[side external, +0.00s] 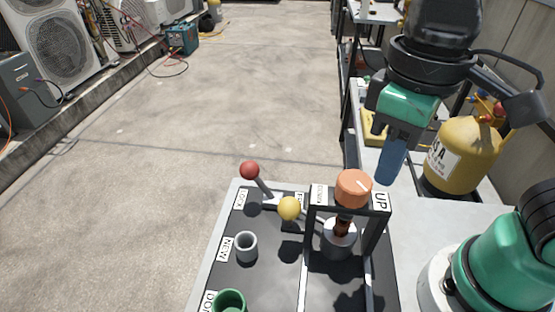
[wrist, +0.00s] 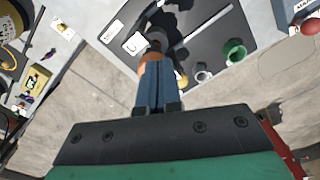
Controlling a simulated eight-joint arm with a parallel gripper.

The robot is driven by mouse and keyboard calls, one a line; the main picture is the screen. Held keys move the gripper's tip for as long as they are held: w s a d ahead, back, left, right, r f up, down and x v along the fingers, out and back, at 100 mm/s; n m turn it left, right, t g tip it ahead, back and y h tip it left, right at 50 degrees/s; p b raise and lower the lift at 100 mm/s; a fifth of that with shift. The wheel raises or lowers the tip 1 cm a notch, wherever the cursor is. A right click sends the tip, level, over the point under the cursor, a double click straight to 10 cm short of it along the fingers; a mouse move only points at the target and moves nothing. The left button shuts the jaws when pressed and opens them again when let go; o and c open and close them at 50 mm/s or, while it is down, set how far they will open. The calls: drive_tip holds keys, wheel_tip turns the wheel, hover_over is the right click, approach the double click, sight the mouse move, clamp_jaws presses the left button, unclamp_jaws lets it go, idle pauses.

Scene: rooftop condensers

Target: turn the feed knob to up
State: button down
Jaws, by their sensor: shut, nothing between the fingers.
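A white "UP" label (side external: 381,200) is just right of the knob. My gripper (side external: 385,180) is shut and empty, its blue fingers pointing down, behind and to the right of the knob, apart from it in the side view. In the wrist view the shut fingers (wrist: 155,64) cover most of the orange knob (wrist: 142,72); whether they touch cannot be told.
The panel also bears a red-ball lever (side external: 250,170), a yellow ball (side external: 289,208), a grey cup (side external: 246,247) and a green cup (side external: 229,301). A yellow gas cylinder (side external: 462,155) stands right of my gripper. The concrete floor left of the panel is clear.

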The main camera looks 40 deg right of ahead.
drive_tip(key=shift+f, duration=2.25)
drive_tip(key=shift+w, duration=0.2)
drive_tip(key=shift+d, duration=0.7)
drive_tip(key=shift+w+d, duration=0.15)
drive_tip(key=shift+d, duration=0.2)
drive_tip(key=shift+w+d, duration=0.2)
drive_tip(key=shift+d, duration=0.05)
drive_tip(key=shift+s+d, duration=0.2)
drive_tip(key=shift+s, duration=0.05)
wheel_tip(320, 180, up, 6)
